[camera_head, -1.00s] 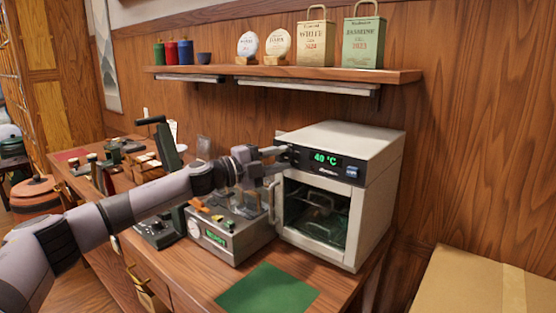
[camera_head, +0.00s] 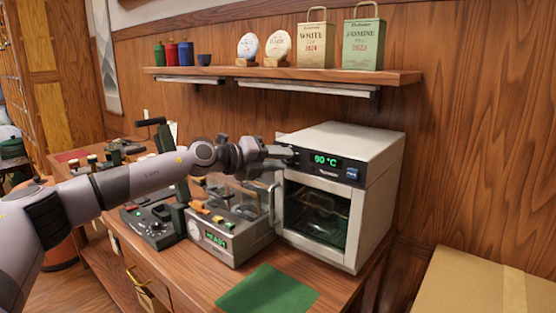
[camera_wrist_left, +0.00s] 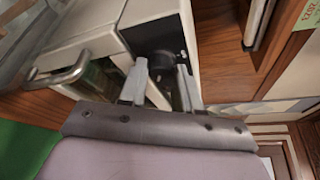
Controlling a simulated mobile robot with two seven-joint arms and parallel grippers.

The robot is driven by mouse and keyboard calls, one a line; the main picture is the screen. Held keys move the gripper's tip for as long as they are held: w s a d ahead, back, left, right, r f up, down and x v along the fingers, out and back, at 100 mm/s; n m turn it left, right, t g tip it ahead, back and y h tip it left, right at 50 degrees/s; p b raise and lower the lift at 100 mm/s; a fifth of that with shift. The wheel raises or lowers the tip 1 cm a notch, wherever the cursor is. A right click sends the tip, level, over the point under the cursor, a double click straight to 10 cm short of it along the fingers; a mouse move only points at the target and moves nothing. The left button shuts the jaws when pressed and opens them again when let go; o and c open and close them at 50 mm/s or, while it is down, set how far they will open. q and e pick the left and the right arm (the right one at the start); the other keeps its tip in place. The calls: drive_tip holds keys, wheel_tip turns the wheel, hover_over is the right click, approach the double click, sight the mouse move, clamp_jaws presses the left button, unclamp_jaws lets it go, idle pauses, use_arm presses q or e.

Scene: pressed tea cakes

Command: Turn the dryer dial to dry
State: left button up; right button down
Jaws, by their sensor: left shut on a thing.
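The dryer (camera_head: 375,205) is a white box with a glass door (camera_head: 316,215), standing at the right end of the wooden counter. Its green display (camera_head: 326,161) appears to read 90 °C. My left gripper (camera_head: 287,153) reaches the left end of the dryer's dark panel and is shut on the dial there. In the head view the gripper and arm hide most of the dial. In the left wrist view the dark round dial (camera_wrist_left: 160,58) shows just past my left fingertips (camera_wrist_left: 163,72). My right gripper is not in view.
The door handle (camera_head: 271,203) stands out just below my gripper. A grey press machine (camera_head: 232,243) with a green display sits left of the dryer. A green mat (camera_head: 268,291) lies in front. A shelf (camera_head: 290,73) with tea tins hangs above. A cardboard box (camera_head: 470,285) is at right.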

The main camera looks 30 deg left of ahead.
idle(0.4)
use_arm(q)
drive_tip(key=o, duration=1)
drive_tip(key=shift+d, duration=0.1)
drive_tip(key=shift+o, duration=0.2)
drive_tip(key=shift+s, duration=0.1)
drive_tip(key=b+v, duration=0.1)
drive_tip(key=v, duration=0.6)
